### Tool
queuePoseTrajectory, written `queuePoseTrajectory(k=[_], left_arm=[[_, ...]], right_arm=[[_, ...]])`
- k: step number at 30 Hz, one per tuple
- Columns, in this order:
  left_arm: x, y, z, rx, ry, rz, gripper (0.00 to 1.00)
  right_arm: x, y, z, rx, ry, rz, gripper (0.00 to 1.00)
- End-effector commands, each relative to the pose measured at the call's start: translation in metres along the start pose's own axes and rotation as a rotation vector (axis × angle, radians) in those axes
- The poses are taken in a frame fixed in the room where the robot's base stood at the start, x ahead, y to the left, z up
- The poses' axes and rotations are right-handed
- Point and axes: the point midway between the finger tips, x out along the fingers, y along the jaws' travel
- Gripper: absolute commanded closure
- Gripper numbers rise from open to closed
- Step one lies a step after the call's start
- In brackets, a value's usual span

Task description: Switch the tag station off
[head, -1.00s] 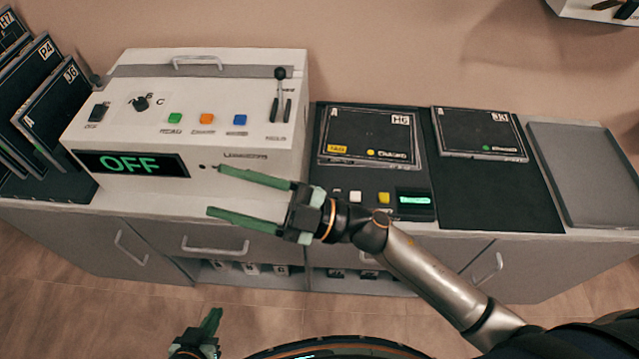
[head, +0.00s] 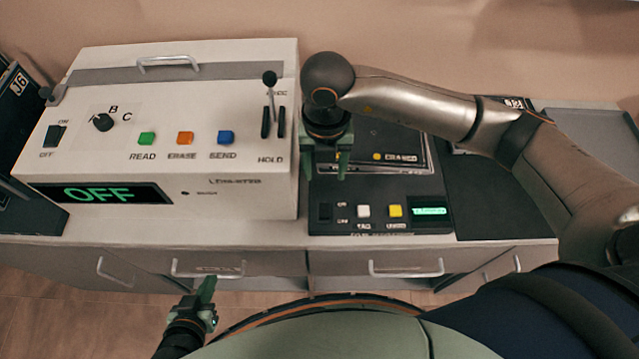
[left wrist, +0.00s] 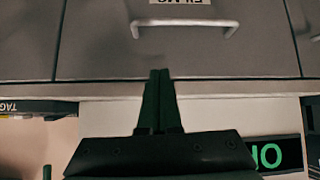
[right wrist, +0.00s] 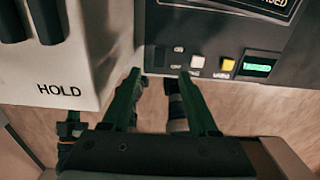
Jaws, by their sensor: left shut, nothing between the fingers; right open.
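The tag station (head: 378,232) is a black unit right of the white machine. Its front strip has a dark rocker switch (head: 324,211), a white button (head: 363,211), a yellow button (head: 395,211) and a lit green display (head: 430,211). A black plate lies on it, partly hidden by my right arm. My right gripper (head: 327,176) is open and empty, pointing down behind the switch. In the right wrist view the switch (right wrist: 155,56) shows between the fingers, apart from them. My left gripper (head: 207,290) is shut and empty, low in front of the cabinet.
The white machine (head: 240,195) stands close left of my right gripper; its display (head: 100,194) reads OFF. It has a lever (head: 270,100), a rocker, a knob and coloured buttons. A grey tray (head: 590,125) lies at the right. Drawer handles (head: 405,272) stick out below the counter.

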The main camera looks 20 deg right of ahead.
Motion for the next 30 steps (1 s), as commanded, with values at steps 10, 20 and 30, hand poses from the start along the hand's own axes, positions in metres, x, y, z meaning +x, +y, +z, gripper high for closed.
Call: queuePoseTrajectory(k=[10,20,30], left_arm=[[-0.006,0.002,0.011,-0.004,-0.027,0.002,1.0],[-0.006,0.002,0.007,-0.003,-0.022,0.002,1.0],[-0.005,0.002,0.006,-0.003,-0.019,0.002,1.0]], right_arm=[[0.061,0.0,-0.002,0.0,0.007,-0.001,0.4],[0.113,0.001,-0.002,-0.002,0.005,0.003,0.4],[0.122,0.001,-0.001,-0.003,0.003,0.004,0.4]])
